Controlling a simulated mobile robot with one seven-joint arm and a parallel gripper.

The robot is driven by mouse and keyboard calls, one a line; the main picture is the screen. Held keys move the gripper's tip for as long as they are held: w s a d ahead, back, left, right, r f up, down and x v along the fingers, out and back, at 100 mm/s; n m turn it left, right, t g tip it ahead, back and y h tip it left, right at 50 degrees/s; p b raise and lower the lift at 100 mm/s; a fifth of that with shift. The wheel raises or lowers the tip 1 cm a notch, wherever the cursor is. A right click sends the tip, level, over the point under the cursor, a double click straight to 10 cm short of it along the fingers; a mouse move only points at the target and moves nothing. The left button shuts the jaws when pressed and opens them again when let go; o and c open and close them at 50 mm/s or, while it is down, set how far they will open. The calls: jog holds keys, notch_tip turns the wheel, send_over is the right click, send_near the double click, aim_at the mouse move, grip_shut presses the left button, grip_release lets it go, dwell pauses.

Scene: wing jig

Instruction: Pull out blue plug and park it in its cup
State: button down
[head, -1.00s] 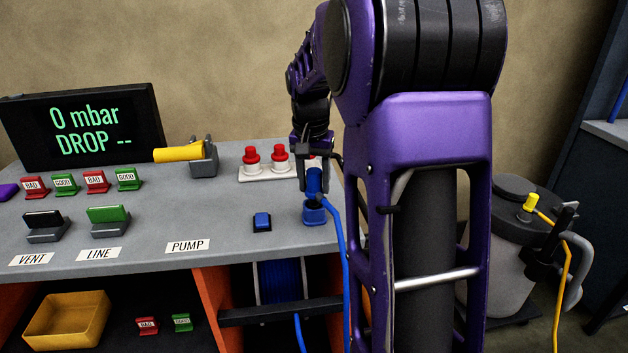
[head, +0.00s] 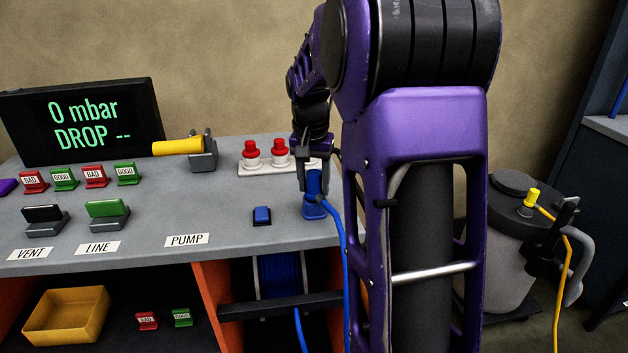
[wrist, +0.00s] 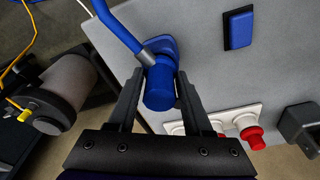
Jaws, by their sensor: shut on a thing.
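The blue plug (head: 313,184) is upright between the fingers of my gripper (head: 313,180), with its blue hose trailing down to the right. In the wrist view my gripper (wrist: 158,84) has one dark finger on each side of the plug (wrist: 160,88), shut on it. The blue cup (head: 313,211) stands at the right front of the bench, directly below the plug. It also shows partly behind the plug in the wrist view (wrist: 168,48). The plug's lower end appears to be at or in the cup; how deep it sits is hidden.
A blue button (head: 262,215) is left of the cup. Red-topped knobs (head: 265,155) on a white plate stand behind. A yellow-handled lever (head: 183,147) is farther left. A grey vessel (head: 500,240) with a yellow plug (head: 531,197) stands at the right.

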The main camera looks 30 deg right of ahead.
jog(key=shift+c, duration=1.2)
grip_release()
notch_tip(320, 180, up, 17)
jog(key=s+a+p, duration=0.1)
jog(key=s+p, duration=0.1)
jog(key=p, duration=0.1)
jog(key=shift+a+p, duration=0.35)
jog(key=shift+a, duration=0.05)
jog(key=shift+r, duration=0.1)
